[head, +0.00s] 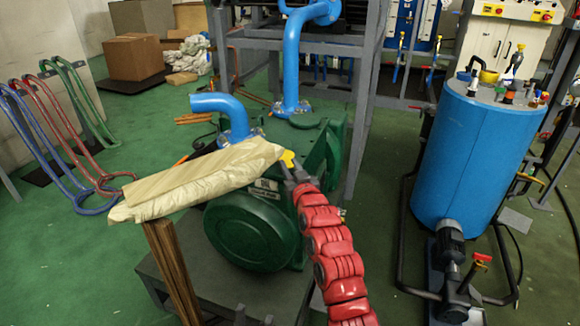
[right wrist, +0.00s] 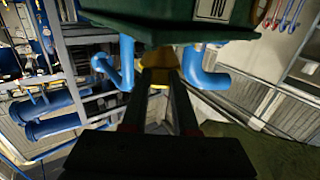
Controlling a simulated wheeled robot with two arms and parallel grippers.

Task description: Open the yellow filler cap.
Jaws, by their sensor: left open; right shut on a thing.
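The yellow filler cap (head: 288,158) is on the upper side of the green vacuum pump (head: 253,226), near the end of a cream wrapped bundle. My right gripper (head: 292,170), on the red arm, is shut on the cap. In the right wrist view, the yellow cap (right wrist: 166,62) shows between the tips of the two dark fingers (right wrist: 167,78), below the green pump body (right wrist: 165,22). The cap's seat is hidden. My left gripper (head: 254,318) shows only as small tips at the bottom edge of the head view, apart from the pump, open and empty.
The cream bundle (head: 195,183) lies across in front of the pump, over a wooden post (head: 172,268). A blue pipe (head: 222,108) rises behind it. A blue tank (head: 472,155) and a small motor (head: 450,245) stand at right. Green floor (head: 80,265) is clear at left.

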